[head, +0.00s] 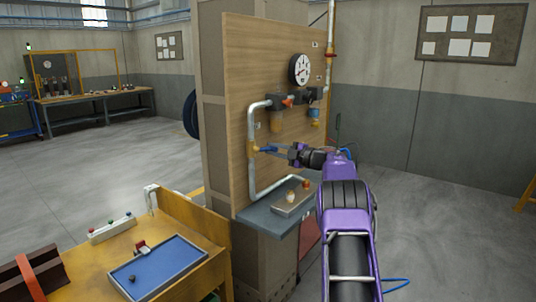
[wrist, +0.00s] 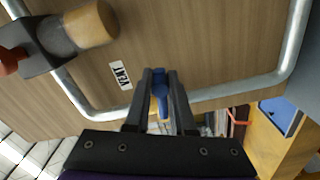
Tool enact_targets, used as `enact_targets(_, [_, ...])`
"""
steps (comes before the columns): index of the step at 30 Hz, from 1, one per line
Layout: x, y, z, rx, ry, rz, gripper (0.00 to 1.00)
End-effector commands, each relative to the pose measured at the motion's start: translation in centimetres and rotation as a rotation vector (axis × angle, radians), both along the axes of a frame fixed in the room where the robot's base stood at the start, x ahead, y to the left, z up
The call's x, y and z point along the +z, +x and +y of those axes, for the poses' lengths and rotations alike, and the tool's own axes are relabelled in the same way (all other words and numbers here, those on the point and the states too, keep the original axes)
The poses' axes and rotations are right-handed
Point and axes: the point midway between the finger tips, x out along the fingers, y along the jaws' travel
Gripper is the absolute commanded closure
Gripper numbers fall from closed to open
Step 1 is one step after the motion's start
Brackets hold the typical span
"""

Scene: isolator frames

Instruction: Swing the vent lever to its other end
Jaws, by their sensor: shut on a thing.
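The blue vent lever (head: 266,149) sits on a grey pipe (head: 251,172) on the wooden panel, beside a yellow fitting (head: 254,148). In the wrist view the blue lever (wrist: 160,92) lies between my two dark fingers. My gripper (head: 274,150) is shut on the lever; it also shows in the wrist view (wrist: 161,74). A white VENT label (wrist: 121,75) is on the panel just left of my fingers. In the head view the lever points right from the pipe, toward my gripper. My fingers hide part of the lever.
The panel (head: 240,60) carries a round gauge (head: 299,69) and an orange-knobbed unit (head: 286,101) above the lever. A grey shelf (head: 262,219) with a small tray (head: 285,212) lies below. A wooden bench with a blue mat (head: 165,268) stands at lower left.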

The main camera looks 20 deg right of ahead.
Motion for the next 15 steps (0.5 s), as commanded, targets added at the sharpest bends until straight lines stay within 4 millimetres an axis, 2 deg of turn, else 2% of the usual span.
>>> enact_targets(1, [0.59,0.03,-0.29,-0.002,-0.023,-0.020,1.00])
enact_targets(15, [1.49,0.04,-0.92,-0.001,-0.144,-0.090,1.00])
